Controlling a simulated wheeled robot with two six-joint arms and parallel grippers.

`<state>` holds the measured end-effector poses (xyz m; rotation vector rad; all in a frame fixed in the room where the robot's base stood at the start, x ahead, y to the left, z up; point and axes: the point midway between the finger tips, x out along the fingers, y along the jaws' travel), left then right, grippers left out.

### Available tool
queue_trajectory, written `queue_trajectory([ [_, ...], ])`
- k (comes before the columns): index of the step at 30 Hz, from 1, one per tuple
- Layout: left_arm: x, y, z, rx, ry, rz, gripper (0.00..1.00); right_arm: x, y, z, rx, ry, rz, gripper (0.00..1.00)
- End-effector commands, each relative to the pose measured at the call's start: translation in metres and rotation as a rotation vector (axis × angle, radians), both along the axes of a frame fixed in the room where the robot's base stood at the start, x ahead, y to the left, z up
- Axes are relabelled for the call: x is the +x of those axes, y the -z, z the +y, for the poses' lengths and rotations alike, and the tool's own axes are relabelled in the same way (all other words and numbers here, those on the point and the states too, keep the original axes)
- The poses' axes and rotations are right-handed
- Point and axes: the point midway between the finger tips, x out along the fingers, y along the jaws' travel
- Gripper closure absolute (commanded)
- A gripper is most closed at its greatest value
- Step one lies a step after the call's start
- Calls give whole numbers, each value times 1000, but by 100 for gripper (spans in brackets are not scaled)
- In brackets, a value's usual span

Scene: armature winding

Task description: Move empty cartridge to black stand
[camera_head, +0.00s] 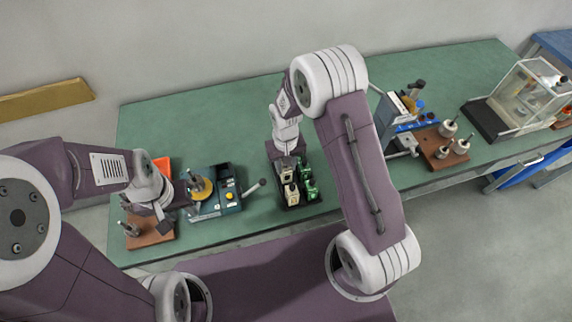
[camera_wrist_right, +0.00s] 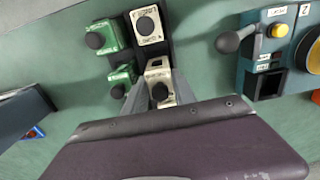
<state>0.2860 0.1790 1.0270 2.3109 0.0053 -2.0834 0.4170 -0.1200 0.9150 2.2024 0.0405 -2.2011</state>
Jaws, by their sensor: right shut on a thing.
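The black stand (camera_head: 291,203) is on the green table in front of my right arm. It carries cream cartridges (camera_head: 289,193) on its left and green cartridges (camera_head: 310,187) on its right. My right gripper (camera_head: 287,153) points down at the stand's back. In the right wrist view, my right gripper (camera_wrist_right: 160,92) is shut on a cream cartridge (camera_wrist_right: 159,69) with a black knob. Another cream cartridge (camera_wrist_right: 148,25) and two green ones (camera_wrist_right: 105,37) are beside it. My left gripper (camera_head: 160,206) is over a brown block; its opening is unclear. I cannot tell which cartridge is empty.
A blue-grey winding device (camera_head: 216,200) with a yellow disc and lever stands left of the stand. The brown block (camera_head: 150,232) with pegs is at far left. Another blue machine (camera_head: 405,110), a brown peg board (camera_head: 437,152) and a clear case (camera_head: 525,92) are right. Behind the stand is clear table.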

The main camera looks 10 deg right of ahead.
Motion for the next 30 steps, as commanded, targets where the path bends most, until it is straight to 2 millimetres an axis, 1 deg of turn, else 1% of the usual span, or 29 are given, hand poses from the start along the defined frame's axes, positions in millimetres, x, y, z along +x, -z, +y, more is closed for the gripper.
queue_trajectory([
  [17,0,-1,0,0,0,0,64,0,0,1,0,0,0,100],
  [30,0,7,0,0,0,0,64,0,11,1,0,0,0,100],
])
